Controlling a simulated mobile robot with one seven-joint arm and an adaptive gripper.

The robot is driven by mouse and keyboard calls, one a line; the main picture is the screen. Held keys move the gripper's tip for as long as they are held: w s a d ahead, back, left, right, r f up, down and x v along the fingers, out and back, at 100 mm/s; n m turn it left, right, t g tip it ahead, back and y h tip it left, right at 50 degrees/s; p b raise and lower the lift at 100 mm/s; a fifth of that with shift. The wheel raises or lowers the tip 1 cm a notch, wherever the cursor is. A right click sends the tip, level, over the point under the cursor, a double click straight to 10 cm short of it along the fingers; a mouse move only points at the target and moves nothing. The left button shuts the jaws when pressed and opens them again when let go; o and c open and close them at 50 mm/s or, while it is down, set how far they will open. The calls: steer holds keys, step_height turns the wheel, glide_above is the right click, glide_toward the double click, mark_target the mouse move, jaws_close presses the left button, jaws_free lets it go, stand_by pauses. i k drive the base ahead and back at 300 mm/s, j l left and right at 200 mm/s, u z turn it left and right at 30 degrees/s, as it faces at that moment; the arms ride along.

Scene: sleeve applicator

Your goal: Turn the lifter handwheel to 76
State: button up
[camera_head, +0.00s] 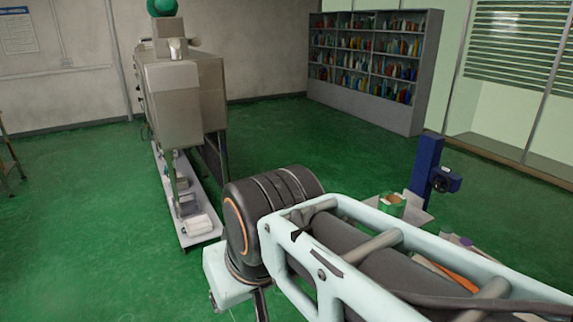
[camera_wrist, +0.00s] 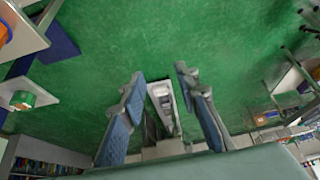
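A blue upright post (camera_head: 427,165) stands at the right in the head view, beyond my arm. A dark round part (camera_head: 446,180) is on its right side; it may be the lifter handwheel, but I cannot be sure. No number or scale can be read. In the wrist view my gripper (camera_wrist: 160,76) is open, its two blue-padded fingers apart with nothing held between them. The gripper does not show in the head view, and nothing shows it touching the post. A blue piece (camera_wrist: 58,42) at the upper left of the wrist view may be the same post.
A tall grey machine (camera_head: 176,105) stands at left on a long pale base (camera_head: 197,228). A light bench surface (camera_head: 418,215) by the post holds a green-and-white roll (camera_head: 391,204). A bookshelf (camera_head: 425,75) stands at the back. The green floor (camera_head: 80,210) is open at left.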

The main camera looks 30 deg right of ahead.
mark_target(439, 184)
steer(key=l+z, duration=0.1)
steer(key=z, duration=2)
steer(key=i+j, duration=0.1)
steer(key=j, duration=0.3)
steer(key=i+j, duration=0.1)
steer(key=j, duration=0.35)
steer(key=i+j, duration=0.1)
steer(key=j, duration=0.3)
steer(key=i+j, duration=0.1)
steer(key=j, duration=0.3)
steer(key=i+j, duration=0.55)
steer(key=j, duration=0.15)
steer(key=i+j, duration=0.1)
steer(key=i, duration=1)
steer(key=i+l+u, duration=0.25)
steer(key=i, duration=0.2)
steer(key=j, duration=0.1)
